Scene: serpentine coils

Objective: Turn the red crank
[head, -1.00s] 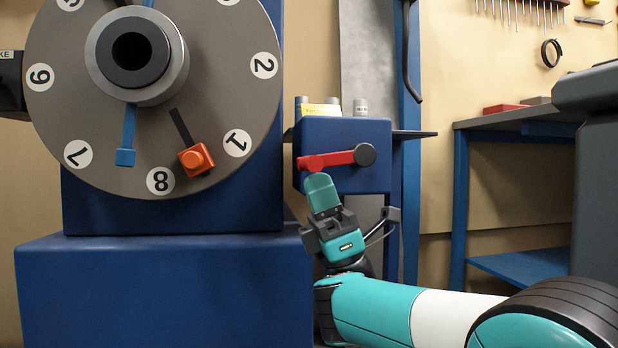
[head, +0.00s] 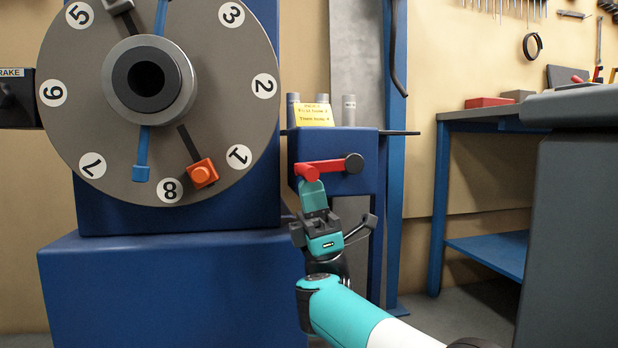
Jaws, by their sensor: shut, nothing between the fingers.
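The red crank (head: 328,165) sticks out to the left from a dark round hub (head: 354,163) on the front of a blue box (head: 352,188). Its handle end (head: 306,172) is at the left. My gripper (head: 312,184), with teal fingers, points up from below. Its fingertips are just under the handle end and overlap it in the picture. I cannot tell whether they touch it. The fingers are shut with nothing between them.
A large numbered grey disc (head: 115,145) with an orange block (head: 203,173) stands left on a blue base (head: 170,290). A yellow note (head: 315,115) and grey cylinders top the box. A workbench (head: 490,120) and a dark grey body (head: 570,220) are at right.

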